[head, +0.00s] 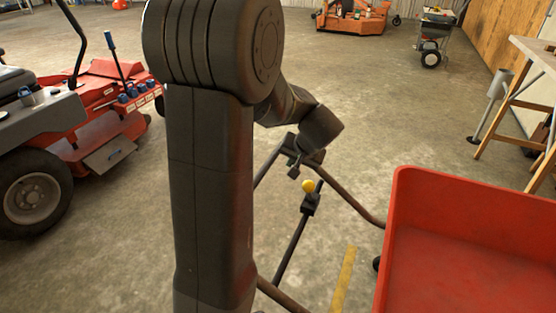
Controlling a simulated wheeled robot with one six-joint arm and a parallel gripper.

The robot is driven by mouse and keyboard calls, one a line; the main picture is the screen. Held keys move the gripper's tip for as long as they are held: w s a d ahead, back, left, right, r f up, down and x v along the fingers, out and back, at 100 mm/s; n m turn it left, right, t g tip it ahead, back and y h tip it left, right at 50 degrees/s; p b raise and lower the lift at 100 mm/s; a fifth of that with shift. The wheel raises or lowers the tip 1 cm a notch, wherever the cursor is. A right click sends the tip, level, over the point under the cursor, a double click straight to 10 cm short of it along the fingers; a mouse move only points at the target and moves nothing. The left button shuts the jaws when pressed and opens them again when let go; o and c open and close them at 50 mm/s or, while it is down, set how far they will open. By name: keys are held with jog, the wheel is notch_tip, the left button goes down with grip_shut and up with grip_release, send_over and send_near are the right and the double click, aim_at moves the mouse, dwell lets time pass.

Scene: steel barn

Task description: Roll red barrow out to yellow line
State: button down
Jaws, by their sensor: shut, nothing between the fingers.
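The red barrow (470,225) fills the lower right, with its near parts cut off by the frame edge. Its brown tubular handle frame (350,198) reaches left from the red tub, past my arm. My gripper (294,171) is small and dark beyond my arm's wrist, at the far end of that frame. Its fingers look shut and empty; whether they touch the tube I cannot tell. A yellow line (343,281) on the floor shows between the frame and the tub.
A red and grey riding mower (75,135) stands close on the left. An orange machine (352,17) and a wheeled spreader (433,35) stand at the back. A wooden trestle bench (530,85) is at the right. The middle of the concrete floor is clear.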

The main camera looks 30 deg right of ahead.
jog(key=w+a+f+b, duration=0.3)
jog(key=w+f, duration=0.5)
jog(key=shift+w+f, duration=0.15)
jog(key=shift+f, duration=0.25)
